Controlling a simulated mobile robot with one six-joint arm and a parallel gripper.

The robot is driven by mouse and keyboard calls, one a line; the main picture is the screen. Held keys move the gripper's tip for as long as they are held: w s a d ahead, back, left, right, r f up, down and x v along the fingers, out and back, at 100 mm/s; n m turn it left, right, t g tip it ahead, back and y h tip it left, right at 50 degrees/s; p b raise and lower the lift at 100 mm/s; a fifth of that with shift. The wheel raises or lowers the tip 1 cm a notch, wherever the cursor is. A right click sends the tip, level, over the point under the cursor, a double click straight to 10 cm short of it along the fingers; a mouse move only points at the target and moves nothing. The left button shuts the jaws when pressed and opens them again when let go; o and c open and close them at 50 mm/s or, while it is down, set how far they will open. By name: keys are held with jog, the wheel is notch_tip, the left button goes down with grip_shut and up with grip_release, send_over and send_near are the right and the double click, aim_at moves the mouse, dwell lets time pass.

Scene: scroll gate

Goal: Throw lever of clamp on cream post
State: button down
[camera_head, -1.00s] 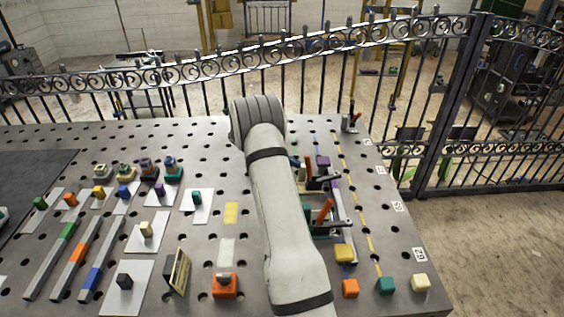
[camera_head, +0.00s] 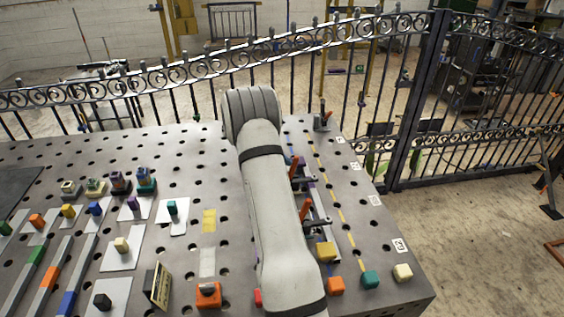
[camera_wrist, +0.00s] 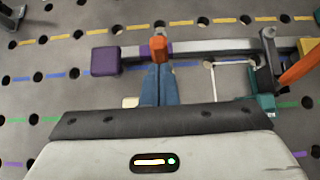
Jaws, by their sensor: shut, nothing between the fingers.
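In the wrist view my gripper (camera_wrist: 159,70) is shut and empty, its blue-grey fingertips just below an orange lever tip (camera_wrist: 158,46). I cannot tell whether they touch it. This lever stands over a grey bar (camera_wrist: 210,47) with a purple block (camera_wrist: 105,60) at its left end. A second orange lever (camera_wrist: 300,68) slants at the right edge, beside a teal part (camera_wrist: 262,104). A small cream patch (camera_wrist: 130,102) shows left of my fingers; I cannot tell if it is the cream post. In the head view, clamps with orange-red levers (camera_head: 305,208) stand right of my arm, which hides my gripper.
A yellow block (camera_head: 326,251) and orange, teal and cream cubes (camera_head: 403,272) sit at the table's front right. Another clamp (camera_head: 324,120) stands at the far right corner. An iron fence (camera_head: 200,78) runs behind the table. Several blocks and plates fill the left side.

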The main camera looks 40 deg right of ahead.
jog(key=shift+s+d, duration=0.3)
jog(key=shift+d, duration=0.2)
jog(key=shift+w, duration=0.1)
jog(key=r+p+v, duration=0.1)
jog(key=p+v, duration=0.5)
jog(key=v, duration=0.7)
jog(key=shift+s+d, duration=0.15)
jog(key=shift+s, duration=0.1)
jog(key=shift+r, duration=0.1)
